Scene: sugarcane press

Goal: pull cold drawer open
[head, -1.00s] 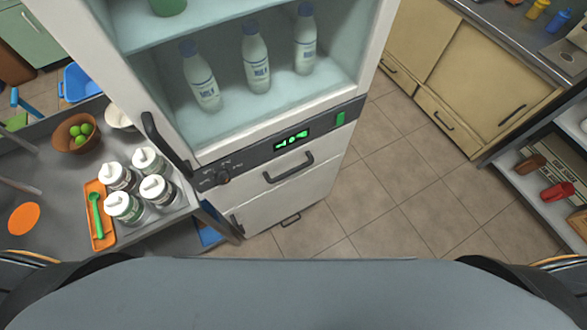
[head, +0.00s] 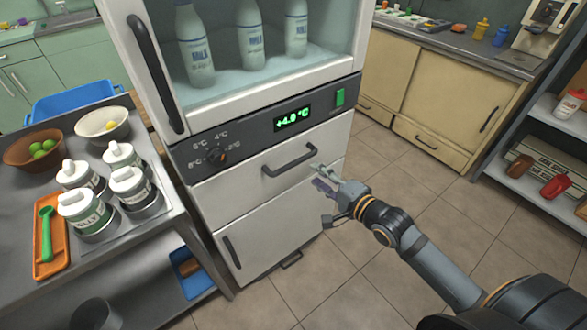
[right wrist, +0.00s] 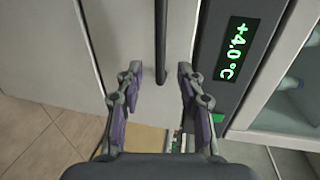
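The cold drawer (head: 265,165) is the white front below the display panel of the fridge, and it looks shut. Its dark bar handle (head: 289,164) runs across the front. My right gripper (head: 318,178) is just right of the handle's right end. In the right wrist view, the handle (right wrist: 161,45) shows upright between the two spread fingers of the right gripper (right wrist: 158,82). The fingers stand apart from the handle, one on each side. The gripper is open and empty. My left gripper is out of view.
The fridge panel has a green display (head: 293,118), a dial (head: 216,157) and a green switch (head: 340,97). A lower door (head: 270,225) is below the drawer. A metal table with jars (head: 85,213) stands left. Tiled floor (head: 400,175) is clear to the right.

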